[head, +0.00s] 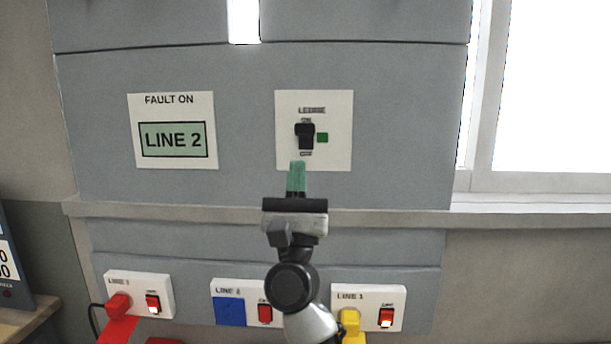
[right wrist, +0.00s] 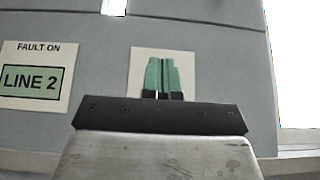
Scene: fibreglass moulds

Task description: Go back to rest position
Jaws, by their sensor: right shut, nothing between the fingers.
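My right gripper (head: 297,178) is shut and empty, its green fingertips pointing at the wall panel just below a black toggle switch (head: 305,136). In the head view the fingertips overlap the lower edge of the white switch plate (head: 340,105); I cannot tell whether they touch it. A green square (head: 322,138) shows beside the switch. In the right wrist view the shut fingers (right wrist: 162,76) stand in front of the same plate and hide the switch. My left gripper is not in view.
A "FAULT ON LINE 2" sign (head: 172,104) is left of the switch plate. A ledge (head: 150,211) runs below. Under it are three socket boxes: left (head: 138,281) with a red plug, middle (head: 240,288) with a blue cover, right (head: 375,297) with a yellow plug. A window is at right.

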